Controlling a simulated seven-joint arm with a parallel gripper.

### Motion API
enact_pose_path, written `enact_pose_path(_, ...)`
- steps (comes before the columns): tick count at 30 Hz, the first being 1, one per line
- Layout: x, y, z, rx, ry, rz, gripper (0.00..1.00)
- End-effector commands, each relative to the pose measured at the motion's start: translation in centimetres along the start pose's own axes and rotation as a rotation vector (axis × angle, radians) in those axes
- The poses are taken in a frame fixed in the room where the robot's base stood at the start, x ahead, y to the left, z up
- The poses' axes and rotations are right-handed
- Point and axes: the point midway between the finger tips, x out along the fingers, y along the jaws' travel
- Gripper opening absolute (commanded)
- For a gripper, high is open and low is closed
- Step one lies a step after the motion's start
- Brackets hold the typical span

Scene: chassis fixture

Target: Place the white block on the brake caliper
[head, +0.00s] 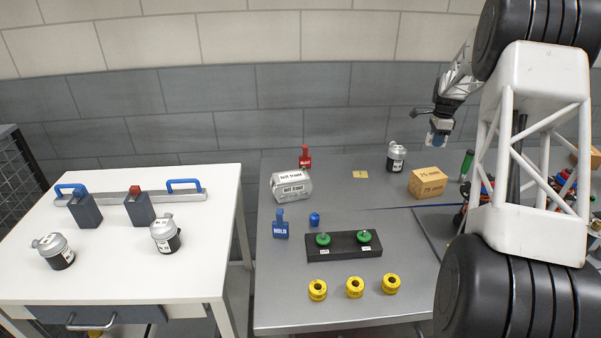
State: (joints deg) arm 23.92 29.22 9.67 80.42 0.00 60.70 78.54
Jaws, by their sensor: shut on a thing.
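My gripper (440,122) is in the air at the upper right, above the back of the grey table. It is shut on a small pale and blue-grey thing (438,138), too small to identify surely as the white block. A silver-white rounded piece (292,186) with a black-lettered label lies on the table's left part, well away from my gripper. I cannot tell surely whether it is the brake caliper. No other clear white block shows. My arm hides much of the right side.
The grey table (285,310) holds a tan box (428,182), a silver-and-black canister (396,156), a black block with green knobs (344,246) and several yellow rings (355,287). A white table (120,270) stands left, across a gap. Parts at the right are partly hidden.

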Motion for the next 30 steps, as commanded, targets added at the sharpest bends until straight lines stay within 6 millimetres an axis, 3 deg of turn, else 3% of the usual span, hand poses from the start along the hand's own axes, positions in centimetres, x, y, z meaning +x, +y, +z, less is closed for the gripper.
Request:
enact_pose_path(5,-0.7,1.3,4.2,-0.016,0.000,0.000,0.02)
enact_pose_path(14,-2.0,5.4,13.6,-0.051,0.000,0.000,0.02)
enact_pose_path(30,-3.4,16.0,28.8,-0.118,0.000,-0.001,0.02)
